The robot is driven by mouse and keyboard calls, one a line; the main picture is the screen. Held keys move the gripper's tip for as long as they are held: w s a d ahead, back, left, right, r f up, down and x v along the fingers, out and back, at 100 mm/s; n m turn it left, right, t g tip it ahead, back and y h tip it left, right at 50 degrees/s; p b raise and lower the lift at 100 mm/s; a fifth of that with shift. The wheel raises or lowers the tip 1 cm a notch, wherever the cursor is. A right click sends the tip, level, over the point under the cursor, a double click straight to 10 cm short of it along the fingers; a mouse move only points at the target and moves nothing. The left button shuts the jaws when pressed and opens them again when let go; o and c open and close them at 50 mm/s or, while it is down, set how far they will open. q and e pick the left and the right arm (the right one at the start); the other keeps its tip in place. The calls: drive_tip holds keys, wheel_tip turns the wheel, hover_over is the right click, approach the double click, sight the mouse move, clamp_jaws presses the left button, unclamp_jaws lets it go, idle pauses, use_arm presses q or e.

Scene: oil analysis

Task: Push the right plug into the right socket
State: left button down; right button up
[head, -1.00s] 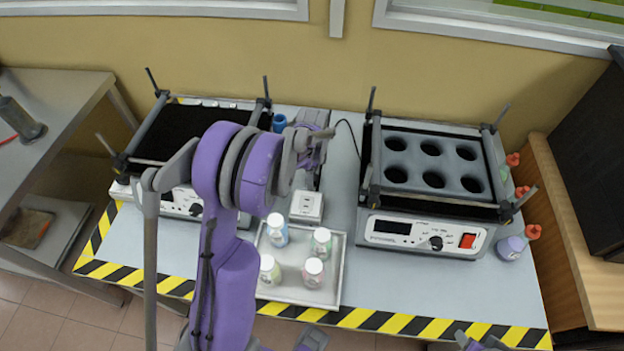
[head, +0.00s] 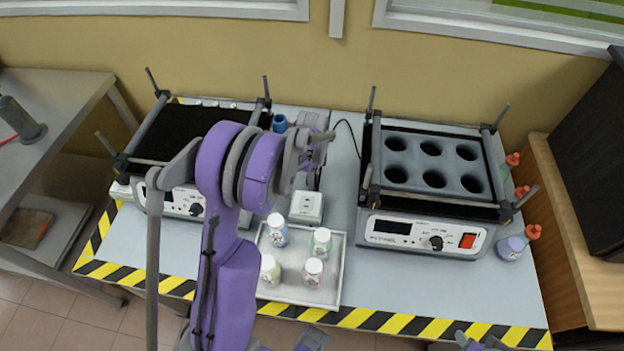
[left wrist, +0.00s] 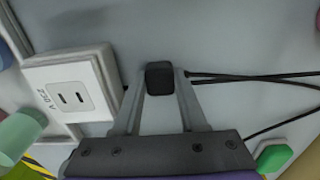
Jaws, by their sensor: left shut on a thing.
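My left gripper (left wrist: 160,88) is shut on a small black plug (left wrist: 160,77) in the left wrist view. The white socket block (left wrist: 75,88), with two slots in its face, sits just left of the fingers there. The plug is apart from the slots. In the head view the socket block (head: 306,206) stands on the table behind the tray. My left arm's wrist (head: 310,148) is behind it and to the right; its fingertips and the plug cannot be made out there. A part of my right arm (head: 482,342) shows at the bottom edge, its jaws unclear.
Black cables (left wrist: 250,78) run right from the plug area. A tray (head: 335,270) with several capped bottles stands in front of the socket. A heating block device (head: 425,232) stands right, another device (head: 180,205) left. Bare table (head: 400,285) lies right of the tray.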

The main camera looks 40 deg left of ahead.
use_arm(q)
drive_tip(key=shift+r, duration=0.1)
wheel_tip(320, 180, up, 10)
drive_tip(key=shift+f, duration=0.1)
idle(0.3)
drive_tip(key=r, duration=0.2)
hover_over(307, 203)
drive_tip(key=shift+f, duration=0.25)
idle(0.3)
drive_tip(key=shift+f+b, duration=1.95)
drive_tip(key=shift+f, duration=0.95)
drive_tip(key=shift+f+b, duration=0.4)
drive_tip(key=shift+f, duration=0.25)
